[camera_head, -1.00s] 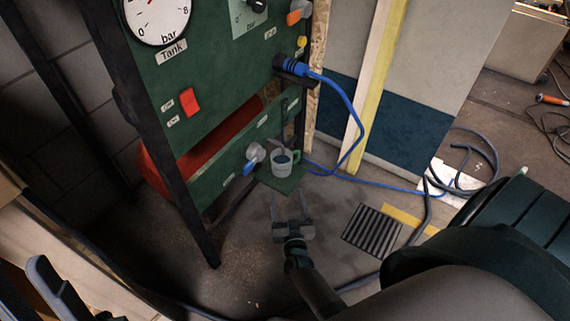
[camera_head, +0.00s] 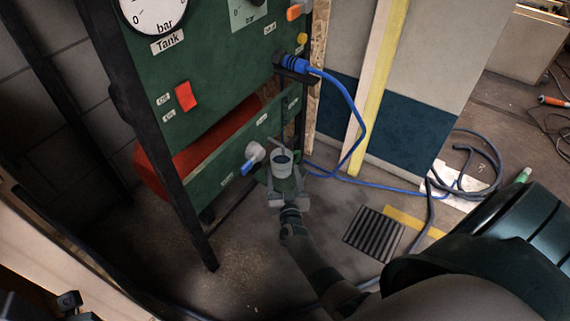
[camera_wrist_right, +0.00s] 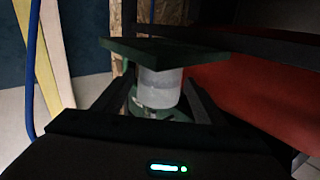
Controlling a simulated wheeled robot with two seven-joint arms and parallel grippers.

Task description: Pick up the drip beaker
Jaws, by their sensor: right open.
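Contact is not visible. A small dark piece (camera_head: 68,300) at the lower left seems part of my left arm; its jaws cannot be made out.
A grey valve with a blue lever (camera_head: 252,158) sits just left of the beaker. A blue hose (camera_head: 359,125) hangs to the right. A red tank (camera_head: 200,150) lies behind the panel. A black frame leg (camera_head: 190,225) stands left. A floor grate (camera_head: 373,232) lies lower right.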

